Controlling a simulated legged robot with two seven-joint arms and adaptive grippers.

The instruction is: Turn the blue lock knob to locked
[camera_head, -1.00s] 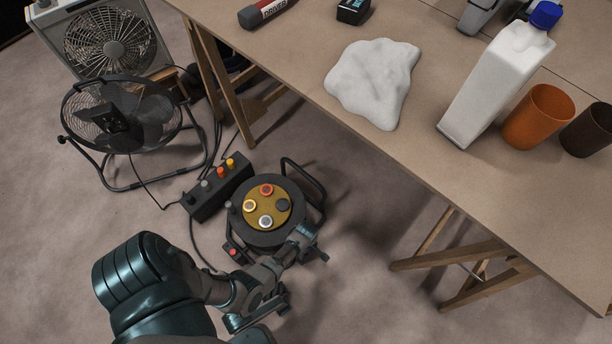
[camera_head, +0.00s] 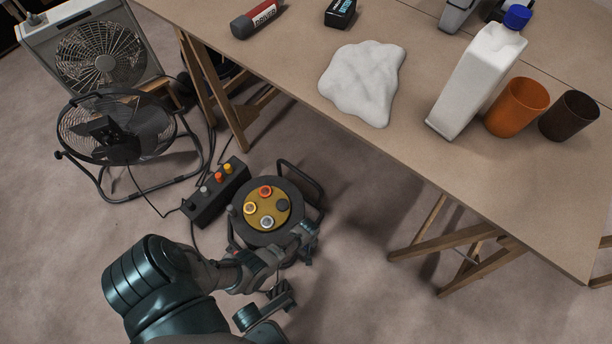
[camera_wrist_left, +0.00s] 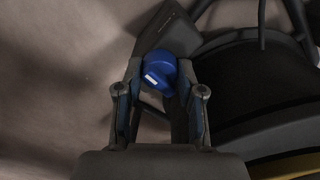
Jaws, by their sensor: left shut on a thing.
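The blue lock knob (camera_wrist_left: 158,72) is a round blue knob with a white mark, seen at the upper middle of the left wrist view. It sits at the end of a dark grey bracket on the cable reel. My left gripper (camera_wrist_left: 160,85) is shut on the knob, with one finger on each side. In the head view the cable reel (camera_head: 238,222) has a yellow face with several round sockets, and my left gripper (camera_head: 306,236) reaches its right side. The knob is hidden there. My right gripper is not in view.
A dark box with coloured knobs (camera_head: 214,194) lies beside the reel, with cables on the floor. Two fans stand at the upper left, the nearer one round (camera_head: 118,130). The workbench (camera_head: 440,175) above right bears a white cloth (camera_head: 362,82), a white jug (camera_head: 475,80) and cups.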

